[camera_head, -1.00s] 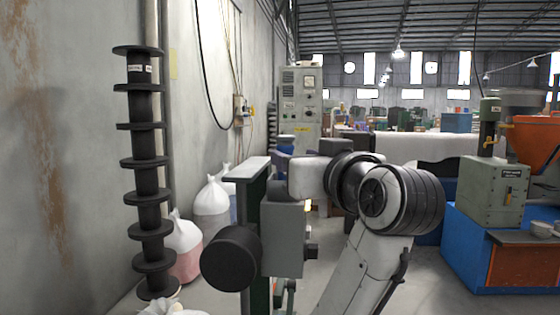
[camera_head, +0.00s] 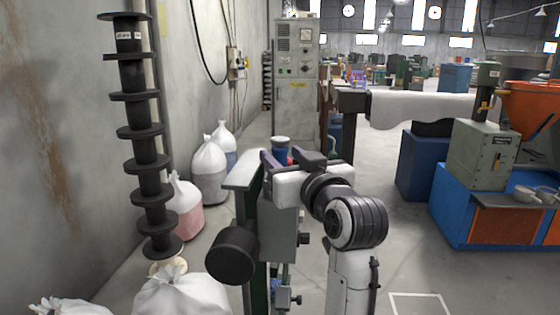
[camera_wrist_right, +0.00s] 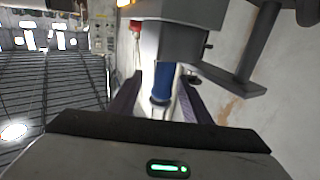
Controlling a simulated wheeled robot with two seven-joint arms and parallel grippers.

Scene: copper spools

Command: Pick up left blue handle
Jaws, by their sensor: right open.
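A blue handle (camera_head: 280,146) with a dark end shows in the head view just beyond my right gripper (camera_head: 289,157). In the right wrist view the blue handle (camera_wrist_right: 163,83) lies between the two dark fingers of the right gripper (camera_wrist_right: 160,95), under a grey box. The fingers are apart, with a gap on both sides of the handle. I cannot tell how deep the handle sits between the fingertips. My left gripper is not in view.
A grey machine box (camera_head: 279,235) with a black cylinder (camera_head: 231,256) stands close to my right arm. A column of black spools (camera_head: 138,92) stands by the left wall. White sacks (camera_head: 208,165) sit on the floor.

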